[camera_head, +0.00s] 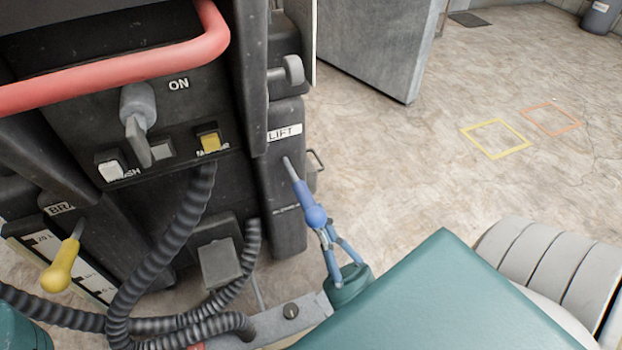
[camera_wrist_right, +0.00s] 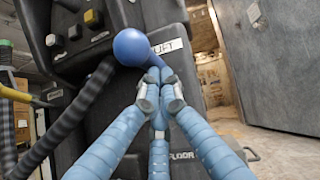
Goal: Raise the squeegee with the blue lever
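The blue lever (camera_head: 306,196) sticks out from the black side panel below the "LIFT" label and ends in a blue ball knob. The knob (camera_wrist_right: 131,48) shows large in the right wrist view, just up and left of my fingertips. My right gripper (camera_head: 325,231) has its fingers drawn together at the lower side of the knob. In the right wrist view the fingertips (camera_wrist_right: 160,86) meet with no object between them. Whether they touch the knob is unclear. The squeegee cannot be made out. My left gripper is out of view.
A red bar (camera_head: 120,78) crosses the upper left of the machine. A yellow lever (camera_head: 62,266) and black corrugated hoses (camera_head: 185,230) are at the left. A grey panel (camera_head: 385,45) stands behind. Floor at the right is open, with yellow (camera_head: 497,138) and orange outlines.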

